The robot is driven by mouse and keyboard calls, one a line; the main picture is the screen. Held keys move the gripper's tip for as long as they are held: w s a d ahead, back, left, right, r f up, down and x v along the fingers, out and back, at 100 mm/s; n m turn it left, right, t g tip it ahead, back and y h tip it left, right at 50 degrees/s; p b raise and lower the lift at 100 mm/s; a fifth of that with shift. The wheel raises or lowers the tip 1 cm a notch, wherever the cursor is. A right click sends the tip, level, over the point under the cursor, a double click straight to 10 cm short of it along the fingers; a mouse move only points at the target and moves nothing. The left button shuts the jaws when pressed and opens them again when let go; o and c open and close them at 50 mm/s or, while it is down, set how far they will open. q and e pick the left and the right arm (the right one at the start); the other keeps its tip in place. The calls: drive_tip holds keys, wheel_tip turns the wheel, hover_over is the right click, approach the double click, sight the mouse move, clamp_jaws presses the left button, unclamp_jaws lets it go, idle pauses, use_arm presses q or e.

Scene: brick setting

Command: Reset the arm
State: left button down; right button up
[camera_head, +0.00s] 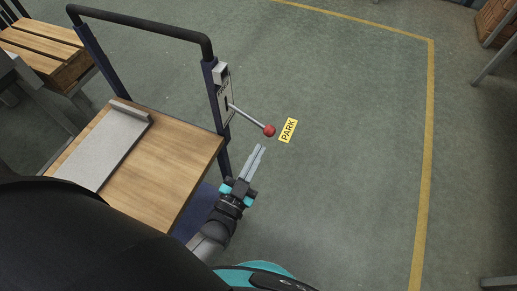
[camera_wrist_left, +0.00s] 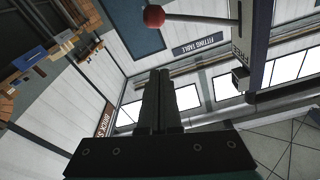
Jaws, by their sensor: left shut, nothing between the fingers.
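My left gripper (camera_head: 260,149) is shut and empty, its two grey fingers together and pointing up the picture. It is just below the red ball knob (camera_head: 269,130) of a thin metal lever (camera_head: 247,117), apart from it in the picture. In the left wrist view the closed fingers (camera_wrist_left: 159,75) point up, with the red knob (camera_wrist_left: 154,16) above them. My right gripper is not in view.
The lever is mounted on the dark post of a cart with a wooden deck (camera_head: 165,180) and black handle (camera_head: 150,21). A grey plate (camera_head: 95,150) lies on the deck. A yellow PARK label (camera_head: 288,130) shows beside the knob. The floor (camera_head: 350,180) to the right is clear.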

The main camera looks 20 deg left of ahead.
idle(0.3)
use_arm(q)
drive_tip(key=s+f+g, duration=0.5)
drive_tip(key=f, duration=0.6)
drive_tip(key=s+f+g, duration=0.5)
drive_tip(key=f, duration=0.6)
drive_tip(key=s+a+f+g, duration=0.1)
drive_tip(key=s+f+g, duration=0.2)
drive_tip(key=s, duration=0.4)
drive_tip(key=s+a+f+n+g+y, duration=0.1)
drive_tip(key=s+a+f+g, duration=0.1)
drive_tip(key=s+f, duration=0.2)
drive_tip(key=s+a+f+n+g, duration=0.1)
drive_tip(key=s+a+f+g, duration=0.1)
drive_tip(key=s, duration=0.8)
wheel_tip(320, 180, down, 2)
drive_tip(key=shift+s+g, duration=0.2)
drive_tip(key=shift+g, duration=0.6)
